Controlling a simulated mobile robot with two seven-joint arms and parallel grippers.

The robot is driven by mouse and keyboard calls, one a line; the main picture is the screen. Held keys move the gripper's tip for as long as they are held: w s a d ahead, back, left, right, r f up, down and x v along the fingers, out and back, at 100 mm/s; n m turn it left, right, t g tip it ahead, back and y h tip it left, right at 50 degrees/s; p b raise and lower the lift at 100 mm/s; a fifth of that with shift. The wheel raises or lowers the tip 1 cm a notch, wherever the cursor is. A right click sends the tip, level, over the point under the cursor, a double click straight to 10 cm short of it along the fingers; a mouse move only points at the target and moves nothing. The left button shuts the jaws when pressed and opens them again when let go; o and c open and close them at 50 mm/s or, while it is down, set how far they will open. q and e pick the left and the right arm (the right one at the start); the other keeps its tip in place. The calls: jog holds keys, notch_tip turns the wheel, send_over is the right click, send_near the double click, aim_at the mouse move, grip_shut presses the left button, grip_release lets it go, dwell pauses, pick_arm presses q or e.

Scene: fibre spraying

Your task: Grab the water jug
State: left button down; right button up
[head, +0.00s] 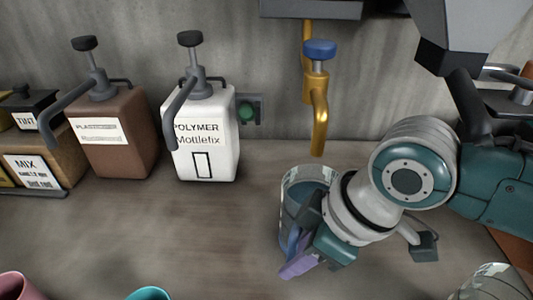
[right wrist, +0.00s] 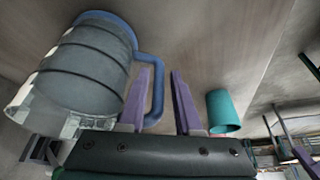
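The water jug (head: 290,188) is a clear cylinder with blue contents and a blue handle, standing on the counter below the gold tap. My right gripper (head: 298,258) is low beside its handle side and hides part of the jug. In the right wrist view the ribbed jug (right wrist: 85,65) fills the left side. There my right gripper (right wrist: 161,72) has its two purple fingers apart, with the blue handle (right wrist: 157,85) showing in the gap, close to the left finger. Whether they touch is unclear. My left gripper is not in view.
The gold tap (head: 319,110) hangs just above the jug. A white polymer pump bottle (head: 208,150) and a brown pump bottle (head: 120,155) stand at left. A teal cup (head: 148,293), a pink cup (head: 15,286) and a glass vessel (head: 493,284) line the front. The counter's middle-left is clear.

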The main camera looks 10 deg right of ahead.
jog(key=shift+x, duration=1.1)
grip_shut()
jog(key=shift+r, duration=0.1)
dwell(0.5)
